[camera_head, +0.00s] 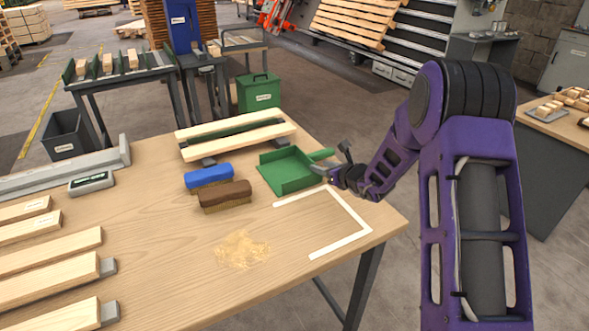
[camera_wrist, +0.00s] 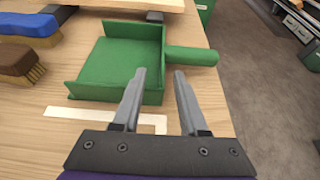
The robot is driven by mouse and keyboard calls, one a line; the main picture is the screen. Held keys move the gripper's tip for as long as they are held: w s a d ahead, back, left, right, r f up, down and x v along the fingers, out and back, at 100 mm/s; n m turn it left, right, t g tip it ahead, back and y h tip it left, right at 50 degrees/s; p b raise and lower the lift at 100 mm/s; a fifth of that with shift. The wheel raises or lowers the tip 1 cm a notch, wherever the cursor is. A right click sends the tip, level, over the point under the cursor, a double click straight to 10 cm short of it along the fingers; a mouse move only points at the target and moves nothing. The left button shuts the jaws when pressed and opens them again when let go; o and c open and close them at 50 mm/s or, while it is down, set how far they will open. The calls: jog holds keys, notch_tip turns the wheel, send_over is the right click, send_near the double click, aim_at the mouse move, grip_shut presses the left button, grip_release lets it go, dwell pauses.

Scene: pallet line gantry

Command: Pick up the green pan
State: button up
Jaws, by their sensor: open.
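The green pan (camera_head: 289,171) is a dustpan lying on the wooden table, near its right edge. Its handle points right, partly behind my gripper in the head view. In the wrist view the pan (camera_wrist: 112,66) lies just beyond my fingers, with its handle (camera_wrist: 190,55) to the right, near the table edge. My gripper (camera_head: 325,170) is open and empty. In the wrist view its two fingers (camera_wrist: 165,75) point toward the handle, with a clear gap between them. I cannot tell whether either finger touches the pan.
A blue brush (camera_head: 209,176) and a brown brush (camera_head: 225,195) lie left of the pan. Wooden slats (camera_head: 236,138) lie behind it. White corner tape (camera_head: 345,243) and a sawdust patch (camera_head: 242,249) are in front. Boards (camera_head: 50,262) lie at the left.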

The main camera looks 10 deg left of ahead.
aim_at(313, 162)
jog(key=x, duration=0.5)
jog(key=shift+w+d+r, duration=0.1)
jog(key=shift+w+d, duration=0.05)
jog(key=shift+d, duration=0.05)
grip_shut()
dwell(1.1)
